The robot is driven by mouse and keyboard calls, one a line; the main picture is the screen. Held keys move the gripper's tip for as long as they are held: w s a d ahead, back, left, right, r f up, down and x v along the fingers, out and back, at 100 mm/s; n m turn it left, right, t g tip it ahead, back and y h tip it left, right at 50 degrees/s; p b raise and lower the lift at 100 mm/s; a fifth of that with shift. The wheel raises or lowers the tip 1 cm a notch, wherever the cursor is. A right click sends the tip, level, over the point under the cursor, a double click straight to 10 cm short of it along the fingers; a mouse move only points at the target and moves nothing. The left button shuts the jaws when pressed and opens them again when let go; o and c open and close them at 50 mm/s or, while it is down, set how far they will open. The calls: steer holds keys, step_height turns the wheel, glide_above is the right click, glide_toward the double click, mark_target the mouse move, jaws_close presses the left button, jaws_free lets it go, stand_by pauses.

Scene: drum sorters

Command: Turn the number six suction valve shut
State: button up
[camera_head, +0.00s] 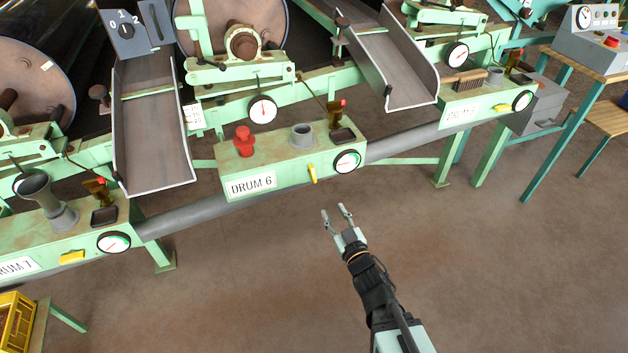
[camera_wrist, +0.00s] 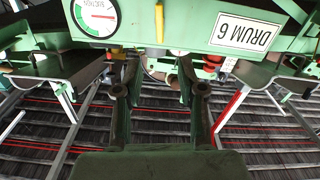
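The number six suction valve shows as a yellow lever (camera_head: 312,173) on the front of the green box labelled DRUM 6 (camera_head: 251,185). The lever points nearly straight down, across the line of the grey pipe. My gripper (camera_head: 336,211) is open and empty, in front of and a little below the lever, apart from it. In the wrist view, which is upside down, the yellow lever (camera_wrist: 160,22) stands at the top, between and beyond the two spread fingers (camera_wrist: 159,90). The DRUM 6 suction gauge (camera_head: 347,161) is right of the lever; it also shows in the wrist view (camera_wrist: 95,17).
Neighbouring yellow levers (camera_head: 72,257) (camera_head: 501,107) lie roughly along the pipe (camera_head: 210,213). Metal chutes (camera_head: 152,130) (camera_head: 392,70) flank the box. The brown floor in front is clear.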

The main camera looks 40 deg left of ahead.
mark_target(314, 177)
steer(key=b+x, duration=0.3)
steer(key=x, duration=1.3)
steer(key=shift+a, duration=0.15)
jaws_close()
